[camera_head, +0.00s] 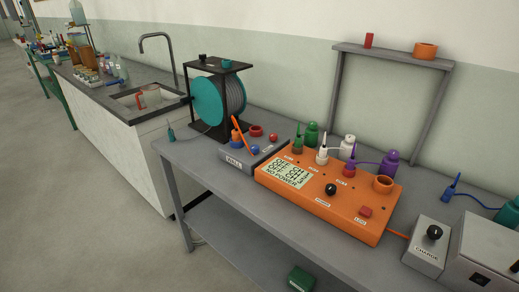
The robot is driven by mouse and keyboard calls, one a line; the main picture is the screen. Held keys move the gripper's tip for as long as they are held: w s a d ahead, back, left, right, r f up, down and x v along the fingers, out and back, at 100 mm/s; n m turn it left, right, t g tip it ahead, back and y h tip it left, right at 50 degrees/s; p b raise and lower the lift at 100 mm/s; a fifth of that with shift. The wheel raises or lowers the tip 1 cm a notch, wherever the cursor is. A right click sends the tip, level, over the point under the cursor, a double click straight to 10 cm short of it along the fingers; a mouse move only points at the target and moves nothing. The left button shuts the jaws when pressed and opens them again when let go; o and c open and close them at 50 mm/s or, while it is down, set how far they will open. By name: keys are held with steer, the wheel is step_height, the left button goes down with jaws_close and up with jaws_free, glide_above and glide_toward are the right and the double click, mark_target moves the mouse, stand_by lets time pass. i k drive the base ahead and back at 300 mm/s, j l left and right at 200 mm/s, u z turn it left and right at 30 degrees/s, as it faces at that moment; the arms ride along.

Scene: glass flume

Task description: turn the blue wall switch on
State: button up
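I see no blue wall switch in the head view. The part of the wall (290,75) in view is pale above and grey-green below, with no switch that I can make out on it. My gripper is not in this view, so its state and its place relative to the switch are hidden.
A grey bench (215,175) along the wall carries an orange instrument box (345,212), a teal reel (208,100), a small grey box (238,160) and a dial box (428,245). A sink counter (125,140) stands behind left. The floor (70,220) at left is clear.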

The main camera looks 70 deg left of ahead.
mark_target(254, 148)
steer(key=u, duration=2.7)
steer(key=i+j, duration=0.35)
steer(key=j, duration=0.15)
steer(key=i+j, duration=0.4)
steer(key=j+u, duration=0.05)
steer(key=j, duration=0.05)
